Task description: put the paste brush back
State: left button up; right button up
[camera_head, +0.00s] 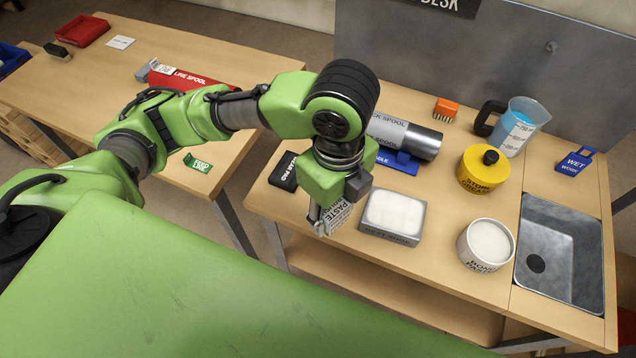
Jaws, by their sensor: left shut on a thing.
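My left gripper (322,212) points down at the left front edge of the right-hand bench. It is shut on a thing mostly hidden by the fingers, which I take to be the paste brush. A grey piece lettered "PASTE" (339,215) shows right beside and behind the fingers; its second word is partly covered. I cannot tell whether the held thing is inside it or only in front of it. A white round tub of paste (487,244) stands open at the bench's right front. My right gripper is not in view.
A grey tray with a white pad (393,217) sits just right of the gripper. A sink (565,250) lies right.

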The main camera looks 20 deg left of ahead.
pick_arm(q)
jog(key=w+a+f, duration=0.1)
jog(key=w+f, duration=0.1)
jog(key=w, duration=0.1)
jog(key=w+a+f+p, duration=0.1)
jog(key=w+f, duration=0.2)
jog(key=w, duration=0.1)
jog(key=w+a+f+p, duration=0.1)
jog(key=w+f, duration=0.2)
jog(key=shift+w+a, duration=0.3)
jog(key=shift+w, duration=0.05)
jog(key=shift+w+f, duration=0.2)
jog(key=f, duration=0.1)
jog(key=f+p, duration=0.2)
jog(key=shift+w+a+f, duration=0.2)
jog(key=shift+w+f, duration=0.05)
jog(key=shift+f, duration=0.15)
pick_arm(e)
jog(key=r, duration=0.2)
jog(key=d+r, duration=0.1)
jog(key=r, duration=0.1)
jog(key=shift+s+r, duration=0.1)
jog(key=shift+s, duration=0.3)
pick_arm(q)
jog(key=o, duration=1.3)
jog(key=shift+f, duration=0.1)
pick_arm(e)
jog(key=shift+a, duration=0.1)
